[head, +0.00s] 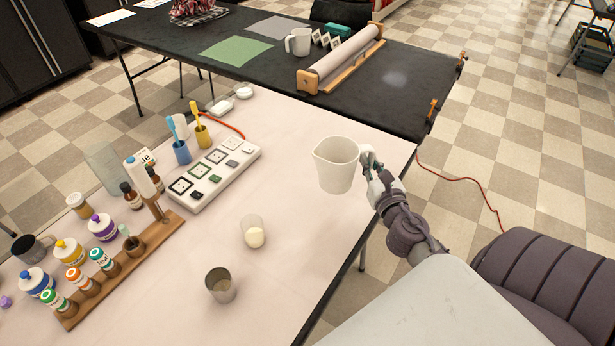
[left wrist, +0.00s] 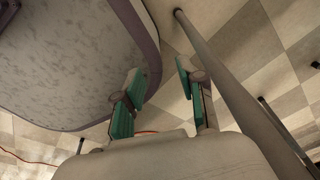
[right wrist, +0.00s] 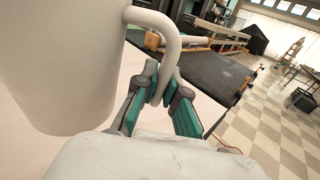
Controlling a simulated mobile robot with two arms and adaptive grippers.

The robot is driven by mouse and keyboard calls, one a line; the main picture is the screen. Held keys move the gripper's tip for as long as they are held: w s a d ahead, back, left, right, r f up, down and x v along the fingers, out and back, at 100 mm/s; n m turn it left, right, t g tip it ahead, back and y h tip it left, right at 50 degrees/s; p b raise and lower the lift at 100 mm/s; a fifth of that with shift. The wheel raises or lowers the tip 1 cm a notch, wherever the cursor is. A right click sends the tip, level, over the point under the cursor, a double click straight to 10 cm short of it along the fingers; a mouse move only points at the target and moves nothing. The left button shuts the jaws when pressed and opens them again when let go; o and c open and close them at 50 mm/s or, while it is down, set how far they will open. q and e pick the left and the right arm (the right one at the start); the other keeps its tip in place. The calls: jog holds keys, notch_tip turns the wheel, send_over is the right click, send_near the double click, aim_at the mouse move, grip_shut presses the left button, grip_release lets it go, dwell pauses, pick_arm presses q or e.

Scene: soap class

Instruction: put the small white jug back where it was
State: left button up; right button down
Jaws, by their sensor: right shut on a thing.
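The small white jug (head: 336,165) is upright at the right side of the pale table, near its far right corner. My right gripper (head: 372,160) is at the jug's right side, shut on its handle. In the right wrist view the jug (right wrist: 62,60) fills the left, and its handle passes between the fingertips (right wrist: 157,85). I cannot tell whether the jug's base touches the table. My left gripper (left wrist: 158,85) is open and empty, low beside a table leg above the checkered floor. It does not show in the head view.
The pale table (head: 310,240) holds a metal cup (head: 220,284), a small glass with pale contents (head: 254,232), a white switch panel (head: 212,174) and a wooden rack of bottles (head: 125,265). A black table (head: 400,95) behind holds another white jug (head: 298,41) and a paper roll (head: 342,58).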

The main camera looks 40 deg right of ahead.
jog(key=w+a+f+b, duration=0.1)
jog(key=w+f, duration=0.1)
jog(key=w, duration=0.1)
jog(key=w+a+f+b, duration=0.1)
jog(key=w+f, duration=0.1)
jog(key=w, duration=0.1)
jog(key=w+a+f, duration=0.1)
jog(key=w+f, duration=0.1)
jog(key=w, duration=0.1)
jog(key=shift+w+a+f+b, duration=0.25)
jog(key=shift+w+a+b, duration=0.1)
jog(key=shift+a+b, duration=0.05)
jog(key=shift+w+a+f, duration=0.1)
jog(key=shift+w+f, duration=0.05)
jog(key=shift+w, duration=0.15)
jog(key=shift+w+a+f, duration=0.1)
jog(key=shift+f+b, duration=0.4)
jog(key=shift+b, duration=0.05)
notch_tip(320, 180, down, 3)
jog(key=b, duration=0.2)
jog(key=shift+f+b, duration=0.15)
jog(key=shift+b, duration=0.2)
pick_arm(q)
notch_tip(320, 180, down, 6)
jog(key=shift+s+a, duration=0.3)
jog(key=shift+s, duration=0.15)
